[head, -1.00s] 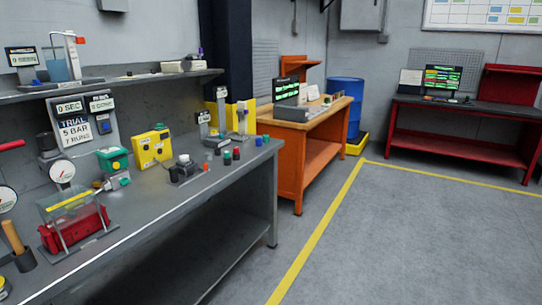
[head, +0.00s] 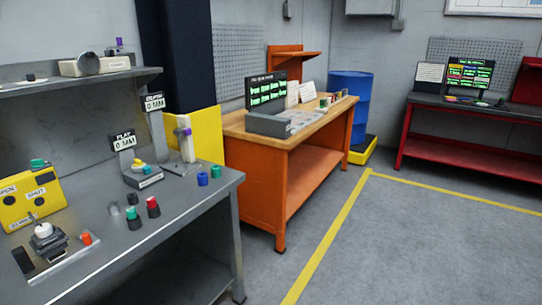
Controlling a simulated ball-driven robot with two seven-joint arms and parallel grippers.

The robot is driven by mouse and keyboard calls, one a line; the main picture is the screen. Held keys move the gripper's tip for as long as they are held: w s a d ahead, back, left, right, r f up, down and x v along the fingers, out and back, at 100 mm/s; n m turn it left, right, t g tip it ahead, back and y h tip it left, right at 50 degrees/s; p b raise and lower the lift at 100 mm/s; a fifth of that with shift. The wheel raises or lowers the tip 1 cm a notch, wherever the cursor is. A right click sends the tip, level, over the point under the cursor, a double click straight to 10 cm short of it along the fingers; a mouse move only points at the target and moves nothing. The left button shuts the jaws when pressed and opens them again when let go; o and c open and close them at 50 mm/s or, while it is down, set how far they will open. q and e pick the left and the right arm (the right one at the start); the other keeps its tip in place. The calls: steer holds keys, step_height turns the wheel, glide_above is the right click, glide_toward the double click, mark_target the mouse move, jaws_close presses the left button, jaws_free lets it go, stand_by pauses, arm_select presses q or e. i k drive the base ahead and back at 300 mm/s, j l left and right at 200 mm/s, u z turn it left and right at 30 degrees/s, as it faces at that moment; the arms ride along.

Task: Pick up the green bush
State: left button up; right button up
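A small cylinder with a green top and a dark lower part (head: 132,214) stands upright on the grey workbench (head: 185,220); it looks like the green bush. Just right of it stands a similar cylinder with a red top (head: 152,204). A small grey piece (head: 114,208) is to its left. Neither of my grippers is in view.
A yellow box (head: 33,203) and a small fixture (head: 45,240) stand on the bench's left. Gauge stands (head: 143,174) are behind the cylinders. An orange bench (head: 262,170), blue drum (head: 348,105) and red bench (head: 470,150) stand beyond. The floor (head: 400,245) at right is clear.

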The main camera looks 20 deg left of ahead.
mark_target(216, 168)
steer(key=i+z, duration=0.15)
steer(key=i, duration=1.3)
steer(key=i+u, duration=0.4)
steer(key=i+l+u, duration=0.2)
steer(key=i+u, duration=0.2)
steer(key=i, duration=0.1)
